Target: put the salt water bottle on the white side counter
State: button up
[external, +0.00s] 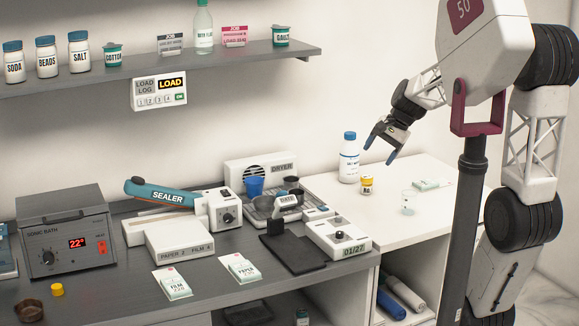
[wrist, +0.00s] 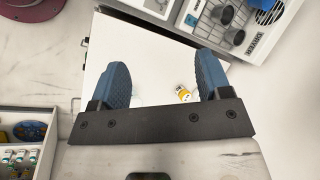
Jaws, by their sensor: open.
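A white bottle with a blue cap and blue label (external: 349,160) stands upright on the white side counter (external: 435,172), near the wall; its label is too small to read. No other bottle in view is clearly marked as salt water. My gripper (external: 380,152) is open and empty, apart from the bottle and to its right in the external view, above the counter. In the wrist view my gripper's fingers (wrist: 162,68) are spread over the white surface (wrist: 150,75), with a yellow-capped jar (wrist: 184,94) showing between them.
The small yellow-capped jar (external: 366,184), a clear beaker (external: 408,202) and a labelled packet (external: 428,184) share the counter. The grey bench (external: 110,278) holds a sonic bath (external: 68,232), a sealer (external: 160,195) and a dryer (external: 262,170). A wall shelf (external: 240,62) carries jars, including one marked SALT (external: 80,58).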

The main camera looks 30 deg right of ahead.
jog(key=s+f+n+h, duration=0.2)
jog(key=s+n, duration=0.3)
jog(key=s, duration=0.5)
jog(key=s+a+f+n+h, duration=0.1)
jog(key=s+n, duration=0.4)
jog(key=s, duration=0.6)
jog(key=shift+s+a+f+h, duration=0.25)
jog(key=shift+f+h, duration=0.3)
jog(key=shift+h, duration=0.55)
